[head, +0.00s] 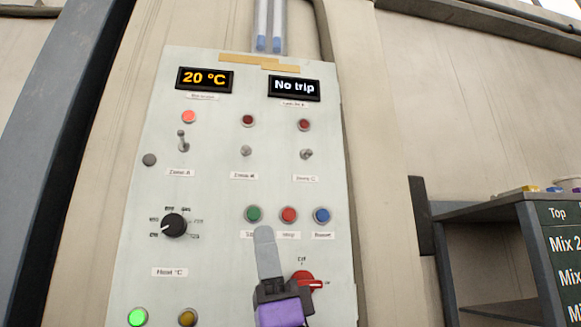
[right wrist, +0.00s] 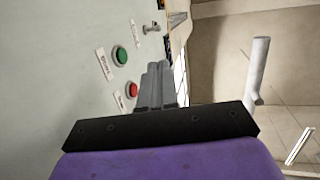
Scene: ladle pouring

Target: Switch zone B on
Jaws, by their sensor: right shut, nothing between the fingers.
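The zone B toggle switch (head: 246,151) is a small grey lever in the middle of the switch row on the pale control panel (head: 215,270). Its lever looks short and not raised, and the zone B lamp (head: 248,120) above it is dark red and unlit. My right gripper (head: 264,234) is shut and empty, its fingertips just below the green button (head: 254,214) and well below the toggle. In the right wrist view the shut fingers (right wrist: 161,70) show beside the green button (right wrist: 120,56). A toggle (right wrist: 151,28) shows beyond; I cannot tell which zone it is.
Zone A's toggle (head: 183,140) is up under a lit lamp (head: 189,117). Zone C's toggle (head: 306,154) is under a dark lamp. Red (head: 288,214) and blue (head: 321,215) buttons, a black dial (head: 173,225) and a red rotary switch (head: 306,281) are nearby. A shelf (head: 490,213) stands right.

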